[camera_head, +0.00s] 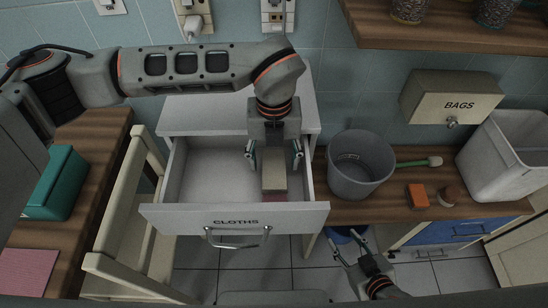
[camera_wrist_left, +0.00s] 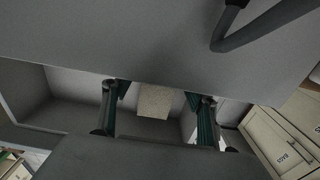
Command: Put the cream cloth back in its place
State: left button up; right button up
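The cream cloth (camera_head: 274,180) is a small folded block inside the open drawer labelled CLOTHS (camera_head: 160,215), toward its right side. A pinkish strip shows at its front edge in the head view. My left gripper (camera_head: 274,154) points down into the drawer over the cloth. Its fingers stand apart, one on each side. In the left wrist view, the cloth (camera_wrist_left: 154,101) shows between the spread fingers (camera_wrist_left: 158,112) with gaps on both sides. My right gripper (camera_head: 349,246) is open and empty, low in front of the counter.
A grey bin (camera_head: 360,170) stands right of the drawer, with a green-handled brush (camera_head: 418,162), an orange block (camera_head: 417,195) and a white tub (camera_head: 510,150) beyond. At left are a teal box (camera_head: 55,185), a pink cloth (camera_head: 27,272) and a cream wooden frame (camera_head: 125,215).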

aim_at(274, 163)
pick_arm(q)
notch_tip(274, 163, up, 12)
jog(key=shift+r+p, duration=0.2)
jog(key=shift+p, duration=0.15)
jog(key=shift+s, duration=0.1)
dwell(0.7)
